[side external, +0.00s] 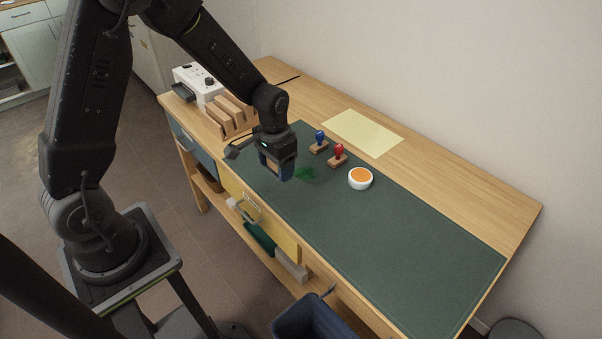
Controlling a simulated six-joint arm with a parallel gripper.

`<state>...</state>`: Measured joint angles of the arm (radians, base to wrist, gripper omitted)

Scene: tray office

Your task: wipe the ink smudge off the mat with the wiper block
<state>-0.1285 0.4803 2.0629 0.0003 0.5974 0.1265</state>
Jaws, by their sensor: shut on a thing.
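My gripper (277,168) is shut on the wiper block (271,165), whose tan face shows between the dark fingers. It is over the left part of the dark green mat (400,245).
A blue-handled stamp (319,138), a red-handled stamp (339,152) and a white round pot with an orange top (360,178) stand close behind the smudge. A wooden rack (231,115) is at the left, a yellow sheet (362,132) behind. The mat's right part is clear.

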